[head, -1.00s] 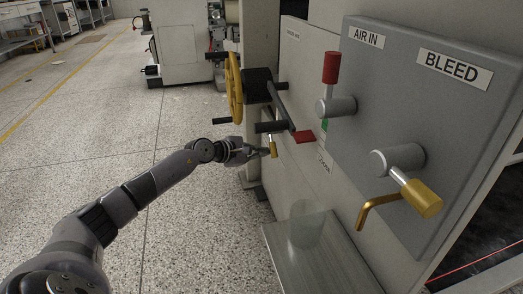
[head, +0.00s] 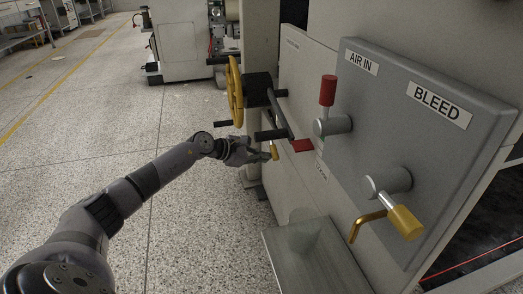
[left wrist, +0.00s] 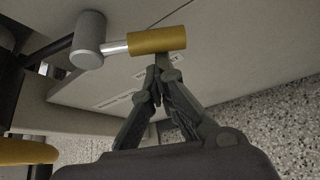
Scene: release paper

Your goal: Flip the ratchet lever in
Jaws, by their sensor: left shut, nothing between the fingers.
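A short lever with a gold grip (left wrist: 158,40) on a silver rod and a grey round hub (left wrist: 89,36) shows in the left wrist view; I take it for the ratchet lever. In the head view its small gold end (head: 274,150) shows beside a red paddle, under a dark bar. My left gripper (head: 264,156) is beside that gold end, low at the machine's side. In the left wrist view the gripper's fingers (left wrist: 158,72) are shut and empty, their tips close under the gold grip. I cannot tell whether they touch it. My right gripper is not in view.
A yellow handwheel (head: 235,91) and a red paddle (head: 303,145) are close to my left gripper. A grey panel (head: 440,150) carries a red-handled AIR IN valve (head: 328,91) and a gold-handled BLEED valve (head: 405,222). A grey tray (head: 300,262) stands below. The floor at left is free.

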